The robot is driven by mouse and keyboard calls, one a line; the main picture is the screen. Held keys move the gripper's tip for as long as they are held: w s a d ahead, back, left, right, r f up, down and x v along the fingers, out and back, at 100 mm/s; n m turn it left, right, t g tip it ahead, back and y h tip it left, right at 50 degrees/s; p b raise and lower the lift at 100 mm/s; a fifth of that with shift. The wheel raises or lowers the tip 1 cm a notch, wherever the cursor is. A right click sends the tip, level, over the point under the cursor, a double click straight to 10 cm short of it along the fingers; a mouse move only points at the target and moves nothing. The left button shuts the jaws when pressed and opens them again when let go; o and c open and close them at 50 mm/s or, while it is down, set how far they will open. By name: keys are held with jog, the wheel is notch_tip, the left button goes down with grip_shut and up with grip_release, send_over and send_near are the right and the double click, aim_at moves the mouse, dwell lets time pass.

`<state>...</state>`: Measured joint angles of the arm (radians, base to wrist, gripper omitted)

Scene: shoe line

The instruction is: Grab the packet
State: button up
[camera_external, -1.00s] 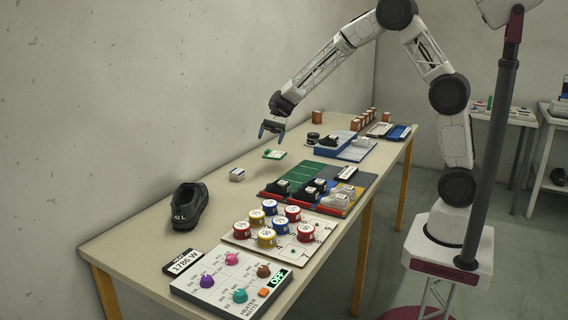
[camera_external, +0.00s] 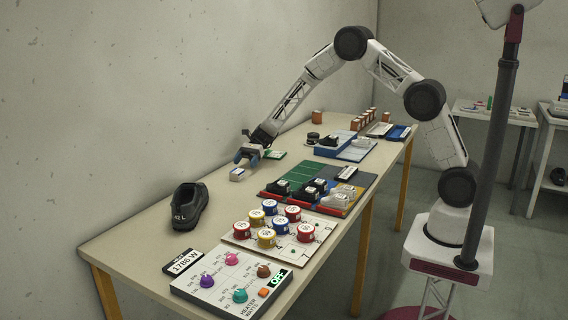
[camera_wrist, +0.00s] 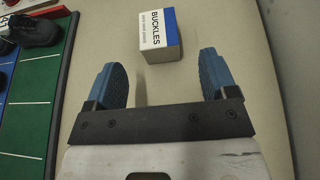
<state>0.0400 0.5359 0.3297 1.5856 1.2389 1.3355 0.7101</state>
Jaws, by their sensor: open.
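The packet is a small white and blue box (camera_wrist: 160,36) marked "BUCKLES", lying on the table in the wrist view. In the external view the packet (camera_external: 238,175) sits near the table's wall-side edge. My gripper (camera_wrist: 165,78) is open, with its two blue fingers spread. In the wrist view the packet lies just beyond the fingertips, roughly midway between them, and nothing is held. In the external view my gripper (camera_external: 248,155) is low over the table, right by the packet.
A green board (camera_wrist: 31,90) with dark shoes lies left of the packet in the wrist view. A black shoe (camera_external: 190,206) and a board of colored tins (camera_external: 300,252) stand nearer the camera. Bare table surrounds the packet.

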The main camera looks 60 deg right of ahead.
aim_at(239, 169)
jog(key=shift+x, duration=1.3)
jog(key=shift+x, duration=2.6)
jog(key=shift+r, duration=0.1)
jog(key=c, duration=1)
jog(key=shift+c, duration=0.2)
jog(key=shift+r, duration=0.1)
